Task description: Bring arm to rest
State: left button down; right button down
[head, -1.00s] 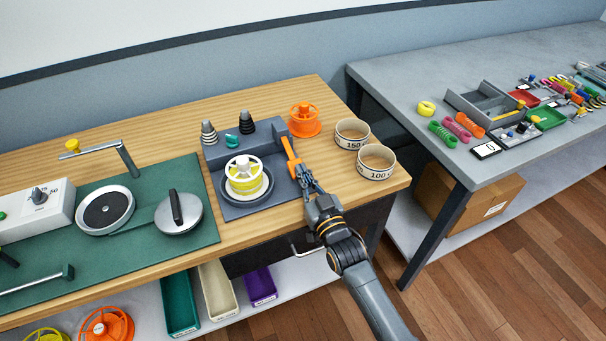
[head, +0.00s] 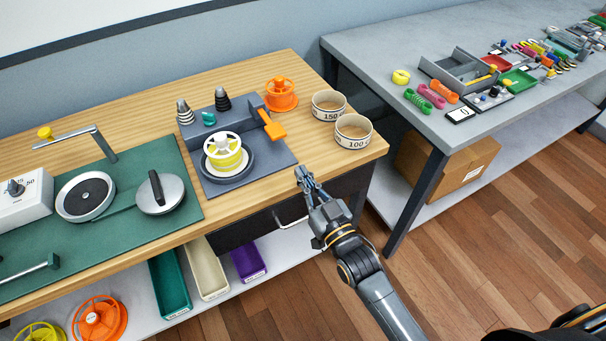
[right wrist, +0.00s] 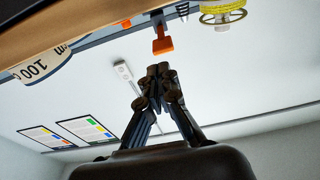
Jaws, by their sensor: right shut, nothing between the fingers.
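My right gripper (head: 306,176) is shut and empty. It hangs just off the front edge of the wooden bench (head: 330,157), above the drawer handle, apart from everything. In the right wrist view its fingers (right wrist: 159,80) are together with nothing between them. The grey device (head: 262,170) on the bench holds a white and yellow spool (head: 223,153) on its dark round plate. Its orange lever (head: 272,125) stands a short way behind the gripper; the lever also shows in the right wrist view (right wrist: 162,42). My left gripper is not in view.
Two round containers marked 150 (head: 328,105) and 100 (head: 352,132) stand at the bench's right end. A grey table (head: 400,50) with small parts stands to the right. The wooden floor (head: 470,250) in front is open. Bins (head: 170,283) sit on a shelf below.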

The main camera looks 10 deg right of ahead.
dwell(0.6)
jog(key=s+d+f+m+g+h, duration=0.1)
jog(key=s+d+f+g+h, duration=0.3)
jog(key=s+d+f+g, duration=0.35)
jog(key=s+d+f+g+h, duration=0.15)
jog(key=s+g, duration=0.25)
jog(key=s, duration=0.4)
jog(key=s+d+f+g, duration=0.1)
jog(key=s+d+g, duration=0.15)
jog(key=s, duration=0.65)
notch_tip(320, 180, down, 28)
jog(key=s+g, duration=0.2)
jog(key=s, duration=0.1)
jog(key=s+d+f+g, duration=0.1)
jog(key=s+d+f, duration=0.2)
jog(key=s+f, duration=1.1)
jog(key=shift+s+f+g, duration=0.25)
jog(key=shift+s+g, duration=0.05)
jog(key=shift+s, duration=0.7)
